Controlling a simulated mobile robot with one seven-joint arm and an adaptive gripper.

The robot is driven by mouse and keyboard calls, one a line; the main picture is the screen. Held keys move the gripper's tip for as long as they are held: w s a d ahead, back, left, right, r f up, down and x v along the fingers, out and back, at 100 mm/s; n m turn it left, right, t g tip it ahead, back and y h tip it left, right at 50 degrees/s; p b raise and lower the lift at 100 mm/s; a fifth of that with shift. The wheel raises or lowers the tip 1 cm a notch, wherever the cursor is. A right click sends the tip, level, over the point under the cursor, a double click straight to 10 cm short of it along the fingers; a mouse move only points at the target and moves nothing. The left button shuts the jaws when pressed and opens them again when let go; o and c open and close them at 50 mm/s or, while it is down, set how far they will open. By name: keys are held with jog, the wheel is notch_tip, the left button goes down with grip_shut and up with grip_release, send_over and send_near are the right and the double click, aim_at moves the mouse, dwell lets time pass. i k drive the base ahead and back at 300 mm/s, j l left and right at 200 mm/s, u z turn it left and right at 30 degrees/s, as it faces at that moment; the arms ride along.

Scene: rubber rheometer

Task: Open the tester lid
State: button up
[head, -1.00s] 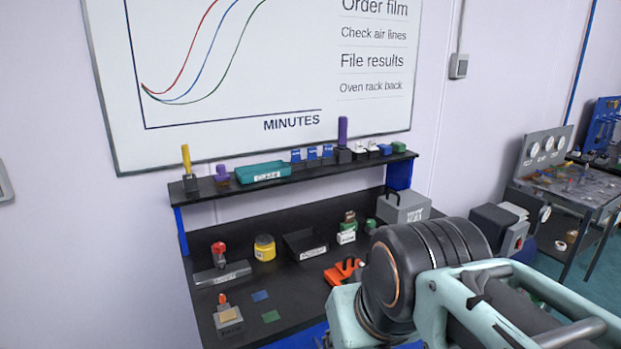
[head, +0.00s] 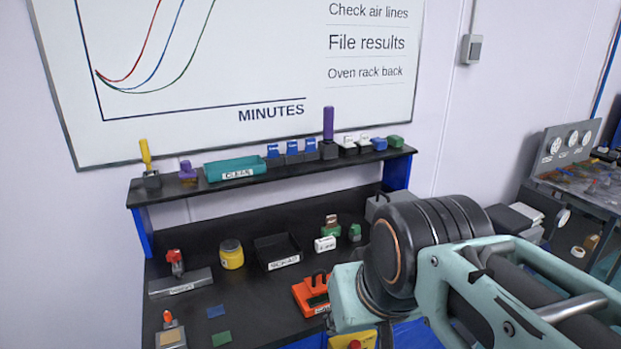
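No label in view reads tester, so I cannot tell for sure which thing it is. A grey box (head: 377,206) with a dark handle on top stands at the back right of the bench, mostly hidden behind my arm. Whether either has an open lid I cannot tell. My arm fills the lower right of the view, and my gripper is not visible.
The dark bench (head: 250,300) holds a yellow jar (head: 231,254), a black tray (head: 278,251), a grey block with a red-topped part (head: 175,263) and small green and blue pads. A shelf (head: 270,170) above carries a teal tray (head: 233,168) and several small blocks. A yellow panel with a red button (head: 355,344) shows at the bottom.

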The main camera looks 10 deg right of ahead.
aim_at(404, 195)
jog(key=i+l, duration=0.15)
jog(key=l, duration=0.25)
jog(key=i+l, duration=0.2)
jog(key=l, duration=0.15)
jog(key=i+l, duration=0.15)
jog(key=l, duration=0.25)
jog(key=i+l, duration=0.2)
jog(key=l, duration=0.15)
